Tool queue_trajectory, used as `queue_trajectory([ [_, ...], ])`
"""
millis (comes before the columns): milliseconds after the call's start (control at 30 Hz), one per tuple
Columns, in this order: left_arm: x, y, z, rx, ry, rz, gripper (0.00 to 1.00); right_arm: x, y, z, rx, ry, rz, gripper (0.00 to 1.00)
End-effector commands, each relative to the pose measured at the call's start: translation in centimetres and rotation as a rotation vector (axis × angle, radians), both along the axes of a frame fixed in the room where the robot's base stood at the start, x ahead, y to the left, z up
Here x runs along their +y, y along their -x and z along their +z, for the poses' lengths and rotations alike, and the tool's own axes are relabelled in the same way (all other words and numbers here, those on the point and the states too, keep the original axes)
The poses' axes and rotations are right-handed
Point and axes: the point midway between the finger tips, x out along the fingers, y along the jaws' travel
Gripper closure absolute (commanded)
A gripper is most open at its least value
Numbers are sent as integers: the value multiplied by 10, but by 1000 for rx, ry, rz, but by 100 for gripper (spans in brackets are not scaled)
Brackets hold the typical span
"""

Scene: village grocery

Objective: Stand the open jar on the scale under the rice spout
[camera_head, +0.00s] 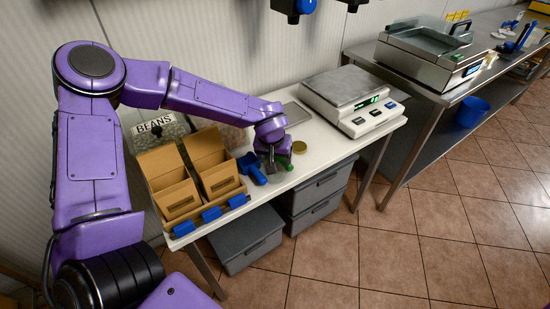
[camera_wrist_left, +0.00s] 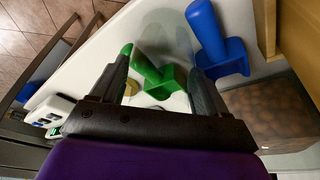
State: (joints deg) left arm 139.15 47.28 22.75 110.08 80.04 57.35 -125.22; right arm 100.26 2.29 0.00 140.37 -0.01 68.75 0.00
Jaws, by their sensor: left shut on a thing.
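My left gripper (camera_head: 272,160) is low over the white table, and its two fingers (camera_wrist_left: 160,85) show in the left wrist view. It is shut on a clear thing that looks like the glass jar (camera_wrist_left: 168,35), only faintly visible; its mouth and base are hard to make out. The scale (camera_head: 345,88), with a grey plate and lit green display, stands on the table to the right of the gripper; its plate is empty. Two dark spouts with blue parts (camera_head: 293,8) (camera_head: 352,4) hang at the top edge; no label shows which is for rice. My right gripper is out of view.
A green scoop (camera_wrist_left: 152,75) lies close behind the fingers. A blue scoop (camera_head: 252,168) and a gold lid (camera_head: 299,147) are beside the gripper. Cardboard boxes (camera_head: 170,190) and a BEANS bin (camera_head: 155,127) stand left.

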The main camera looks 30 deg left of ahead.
Motion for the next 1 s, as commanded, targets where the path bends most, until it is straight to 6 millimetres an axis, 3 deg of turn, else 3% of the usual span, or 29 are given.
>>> queue_trajectory([
  [233, 0, 0, -2, 0, -1, -1, 62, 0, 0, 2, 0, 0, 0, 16],
  [267, 0, 0, -3, 0, -1, -1, 19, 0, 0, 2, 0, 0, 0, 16],
  [300, 0, 0, -3, 0, -1, -1, 6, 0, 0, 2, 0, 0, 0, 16],
  [333, 0, 0, -3, 0, -1, -1, 0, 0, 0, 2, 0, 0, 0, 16],
  [600, 0, 0, 2, -2, 0, 1, 0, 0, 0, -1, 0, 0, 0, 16],
  [1000, -10, 26, 93, -5, 1, -2, 0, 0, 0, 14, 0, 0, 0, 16],
])
